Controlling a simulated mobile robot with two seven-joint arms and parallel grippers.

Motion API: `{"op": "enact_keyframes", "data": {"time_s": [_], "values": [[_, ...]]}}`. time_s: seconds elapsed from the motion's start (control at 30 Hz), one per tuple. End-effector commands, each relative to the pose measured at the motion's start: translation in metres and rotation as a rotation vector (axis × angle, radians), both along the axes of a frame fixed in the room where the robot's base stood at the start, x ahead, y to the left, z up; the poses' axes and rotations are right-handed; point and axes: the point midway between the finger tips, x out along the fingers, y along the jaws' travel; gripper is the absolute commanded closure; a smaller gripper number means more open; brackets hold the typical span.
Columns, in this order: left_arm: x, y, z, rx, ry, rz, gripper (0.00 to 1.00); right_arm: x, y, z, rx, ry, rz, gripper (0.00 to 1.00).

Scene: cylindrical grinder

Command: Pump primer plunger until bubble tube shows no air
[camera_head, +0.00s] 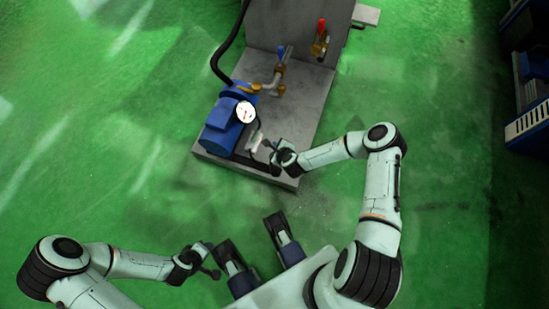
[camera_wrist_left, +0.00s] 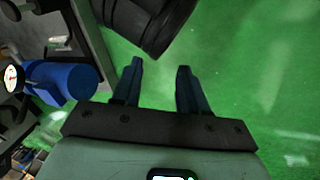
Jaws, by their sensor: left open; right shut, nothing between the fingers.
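A blue pump (camera_head: 226,126) with a white round gauge (camera_head: 246,112) sits on a grey base plate (camera_head: 312,112). The pump also shows at the left of the left wrist view (camera_wrist_left: 68,80). A small pale, tube-like part (camera_head: 256,141) stands just right of the pump; I cannot tell if it is the bubble tube. My right gripper (camera_head: 270,147) is shut and empty beside this part. The primer plunger cannot be made out; the right hand may cover it. My left gripper (camera_head: 211,261) is open and empty above the green floor, well away from the pump.
A black hose (camera_head: 222,62) runs down to the pump. Blue equipment (camera_head: 530,120) stands at the right edge. The green floor (camera_head: 120,150) left of the plate is clear.

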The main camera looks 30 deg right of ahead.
Motion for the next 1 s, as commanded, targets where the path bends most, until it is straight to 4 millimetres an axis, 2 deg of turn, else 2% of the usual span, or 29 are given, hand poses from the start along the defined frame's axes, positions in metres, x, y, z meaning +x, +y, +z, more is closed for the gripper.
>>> {"op": "enact_keyframes", "data": {"time_s": [0.43, 0.8, 1.0], "values": [[0.003, 0.001, -0.002, 0.004, -0.006, 0.003, 0.57, 0.001, -0.001, -0.002, 0.004, -0.003, -0.009, 1.0], [0.033, 0.021, -0.032, 0.048, -0.08, 0.04, 0.57, 0.0, -0.001, -0.036, 0.004, -0.001, -0.008, 1.0], [0.005, 0.023, -0.053, 0.043, 0.009, 0.04, 0.57, 0.0, -0.001, -0.048, 0.004, -0.001, -0.008, 1.0]]}}
